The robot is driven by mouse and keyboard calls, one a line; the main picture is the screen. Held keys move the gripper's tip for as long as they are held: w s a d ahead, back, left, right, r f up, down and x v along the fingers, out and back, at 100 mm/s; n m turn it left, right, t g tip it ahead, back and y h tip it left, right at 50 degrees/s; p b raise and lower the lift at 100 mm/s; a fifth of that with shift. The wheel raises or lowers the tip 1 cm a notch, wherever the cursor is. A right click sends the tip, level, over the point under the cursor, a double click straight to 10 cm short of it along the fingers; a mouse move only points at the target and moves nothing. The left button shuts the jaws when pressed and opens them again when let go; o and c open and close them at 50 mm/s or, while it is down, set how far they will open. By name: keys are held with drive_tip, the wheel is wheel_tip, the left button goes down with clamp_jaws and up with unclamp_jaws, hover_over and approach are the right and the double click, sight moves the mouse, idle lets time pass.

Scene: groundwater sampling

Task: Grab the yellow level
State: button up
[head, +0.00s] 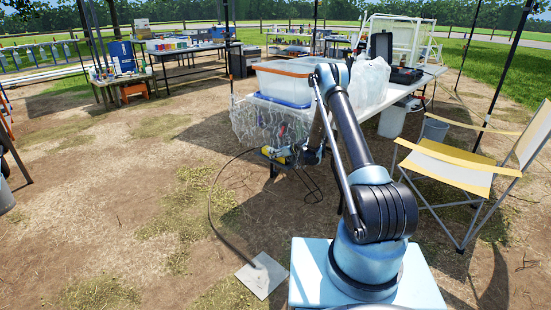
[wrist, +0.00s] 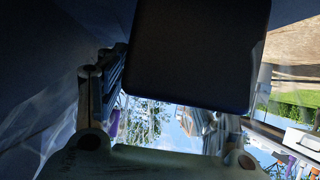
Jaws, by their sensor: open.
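A small yellow object (head: 279,153) with a grey end shows low beside the plastic-wrapped stack in the head view. It may be the yellow level, but it is too small to be sure. The end of my arm reaches down right next to it, and the picture does not show whether they touch. In the wrist view my gripper (wrist: 160,112) is open, one finger at the left and one at the right. A large dark block (wrist: 195,55) fills the upper middle, partly beyond the fingers. No yellow level is clear in the wrist view.
A white table (head: 432,72) carries a black open case (head: 403,75). A clear bin with an orange rim (head: 285,75) stands on a blue-lidded box. A yellow folding chair (head: 450,165) is at the right. A dark cable (head: 212,200) runs to a pale ground plate (head: 262,274).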

drive_tip(key=shift+w+a+f, duration=0.3)
drive_tip(key=shift+w+a, duration=0.1)
drive_tip(key=shift+a, duration=0.05)
drive_tip(key=c, duration=1.3)
